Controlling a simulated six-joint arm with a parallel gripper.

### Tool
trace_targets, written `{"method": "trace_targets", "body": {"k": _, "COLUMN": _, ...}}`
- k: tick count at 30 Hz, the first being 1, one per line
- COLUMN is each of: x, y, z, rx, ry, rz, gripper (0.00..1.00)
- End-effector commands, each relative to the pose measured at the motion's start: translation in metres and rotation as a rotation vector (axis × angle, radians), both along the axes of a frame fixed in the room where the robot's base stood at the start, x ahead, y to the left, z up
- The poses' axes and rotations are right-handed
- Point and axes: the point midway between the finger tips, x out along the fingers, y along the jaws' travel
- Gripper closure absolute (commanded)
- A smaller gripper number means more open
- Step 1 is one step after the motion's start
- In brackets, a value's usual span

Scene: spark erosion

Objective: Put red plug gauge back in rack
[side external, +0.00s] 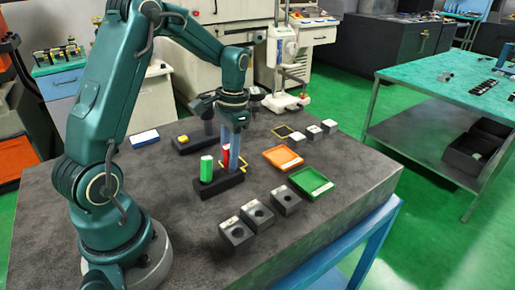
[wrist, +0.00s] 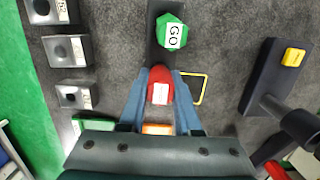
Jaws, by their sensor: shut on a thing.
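The red plug gauge (side external: 226,156) is upright between the blue fingers of my gripper (side external: 232,150), at the right end of the black rack (side external: 222,187). The wrist view shows its red top with a white label (wrist: 160,92) between the fingertips (wrist: 160,84). A green gauge (side external: 206,168) stands upright in the rack's other end; its top reads GO in the wrist view (wrist: 171,33). The fingers and gauge hide the rack's right hole, so I cannot tell how deep the red gauge sits.
Several dark bored blocks (side external: 236,232) stand in front of the rack. An orange tray (side external: 290,158) and a green tray (side external: 311,181) lie to the right. A black stand with a yellow top piece (wrist: 292,57) is behind the rack. A yellow outline (wrist: 204,88) lies beside the gripper.

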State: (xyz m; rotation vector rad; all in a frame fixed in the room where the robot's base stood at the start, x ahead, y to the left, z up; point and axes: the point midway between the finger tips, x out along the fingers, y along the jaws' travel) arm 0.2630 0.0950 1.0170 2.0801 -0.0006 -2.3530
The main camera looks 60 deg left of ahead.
Motion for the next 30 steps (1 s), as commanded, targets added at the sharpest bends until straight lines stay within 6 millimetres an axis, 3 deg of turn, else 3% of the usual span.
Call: {"method": "trace_targets", "body": {"k": 30, "x": -0.0001, "y": -0.0001, "z": -0.0107, "rx": 0.000, "ry": 0.000, "rz": 0.000, "gripper": 1.00}}
